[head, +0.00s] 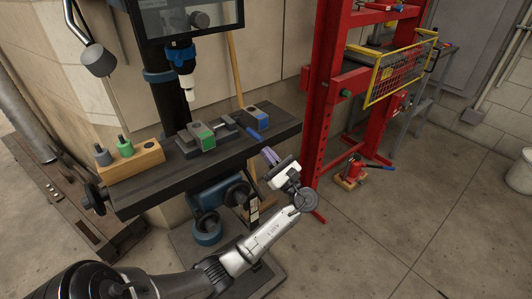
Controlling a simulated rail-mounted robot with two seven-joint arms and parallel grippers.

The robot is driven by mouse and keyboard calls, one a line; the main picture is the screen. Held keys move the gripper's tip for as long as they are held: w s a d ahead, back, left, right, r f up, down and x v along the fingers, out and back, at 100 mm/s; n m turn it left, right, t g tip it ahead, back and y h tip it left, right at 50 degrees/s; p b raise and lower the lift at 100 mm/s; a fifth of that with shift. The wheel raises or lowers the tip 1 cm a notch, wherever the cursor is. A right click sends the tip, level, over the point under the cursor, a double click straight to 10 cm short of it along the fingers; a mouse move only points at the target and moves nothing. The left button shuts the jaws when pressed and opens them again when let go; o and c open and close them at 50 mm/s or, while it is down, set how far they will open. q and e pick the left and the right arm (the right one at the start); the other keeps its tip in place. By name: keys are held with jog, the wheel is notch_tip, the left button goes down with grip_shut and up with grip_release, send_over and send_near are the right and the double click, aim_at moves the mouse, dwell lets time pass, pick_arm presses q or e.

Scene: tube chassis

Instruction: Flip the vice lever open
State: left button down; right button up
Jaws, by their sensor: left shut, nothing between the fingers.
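A short blue handle (254,133), which looks like the vice lever, sticks out near the table's front edge at the vice's right end. Its exact position is too small to tell. My left gripper (268,155) is shut and empty, just off the front edge of the table, below and right of the blue handle and apart from it. My right gripper is out of view.
A wooden block (130,171) with grey and green pieces stands at the table's left end. The drill head (187,80) hangs above the table. A red press frame (322,110) rises close to the right of my left gripper. Open floor lies at lower right.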

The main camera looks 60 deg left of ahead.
pick_arm(q)
jog(key=shift+s+a+r, duration=0.1)
jog(key=shift+s+r, duration=0.05)
jog(key=shift+r, duration=0.35)
jog(key=shift+s+a+r, duration=0.1)
jog(key=shift+r, duration=0.4)
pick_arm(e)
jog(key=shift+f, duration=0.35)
pick_arm(q)
jog(key=shift+r, duration=0.1)
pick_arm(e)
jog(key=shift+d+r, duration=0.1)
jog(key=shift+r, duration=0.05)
